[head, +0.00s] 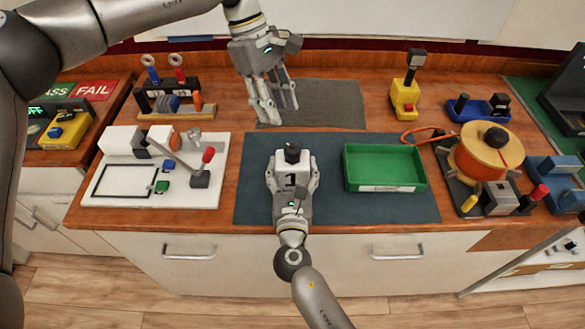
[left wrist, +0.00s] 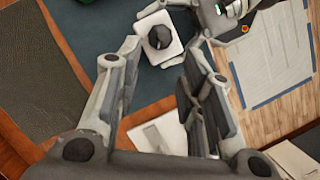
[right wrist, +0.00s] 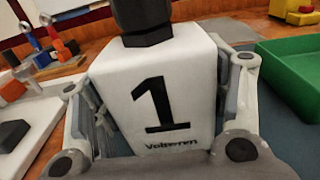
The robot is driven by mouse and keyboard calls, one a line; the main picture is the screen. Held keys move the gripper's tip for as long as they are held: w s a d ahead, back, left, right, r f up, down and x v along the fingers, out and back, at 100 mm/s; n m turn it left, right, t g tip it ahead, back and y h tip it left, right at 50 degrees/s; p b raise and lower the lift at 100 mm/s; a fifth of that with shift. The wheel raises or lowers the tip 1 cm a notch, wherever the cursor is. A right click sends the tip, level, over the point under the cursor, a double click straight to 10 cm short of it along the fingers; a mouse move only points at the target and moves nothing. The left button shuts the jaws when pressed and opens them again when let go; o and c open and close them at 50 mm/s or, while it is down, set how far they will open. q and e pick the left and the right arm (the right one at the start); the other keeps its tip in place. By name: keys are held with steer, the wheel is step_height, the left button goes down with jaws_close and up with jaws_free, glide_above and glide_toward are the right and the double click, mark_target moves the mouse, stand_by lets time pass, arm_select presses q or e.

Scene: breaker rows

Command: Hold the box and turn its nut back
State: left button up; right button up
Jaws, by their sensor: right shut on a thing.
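The white box (right wrist: 158,95) marked "1" stands upright on the dark blue mat (head: 253,195), with a black nut (head: 292,152) on its top. In the right wrist view, the fingers of my right gripper (head: 292,185) stand on both sides of the box, shut on it. My left gripper (head: 274,105) is higher, behind and slightly left of the box, fingers pointing down and apart, with nothing between them. In the left wrist view, the box (left wrist: 176,50) and nut (left wrist: 158,37) lie beyond the open fingers (left wrist: 160,90). The nut's underside is hidden.
A green tray (head: 385,188) stands right of the box on the mat. A white board (head: 200,193) with small levers is at left. A dark grey mat (head: 335,108) lies behind, mostly bare. An orange spool (head: 485,160) and yellow block (head: 404,97) stand at right.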

mark_target(292, 147)
arm_select(q)
steer(key=shift+o, duration=1.9)
steer(key=shift+s+d, duration=0.2)
steer(key=shift+s, duration=0.1)
steer(key=d+f+m+y, duration=0.1)
steer(key=f, duration=0.2)
steer(key=s+d+f+m+t+y, duration=0.1)
steer(key=f, duration=0.2)
steer(key=s+f+t+y, duration=0.1)
steer(key=f, duration=0.2)
steer(key=shift+d+f+m, duration=0.25)
steer(key=shift+d+m, duration=0.15)
steer(key=c, duration=1)
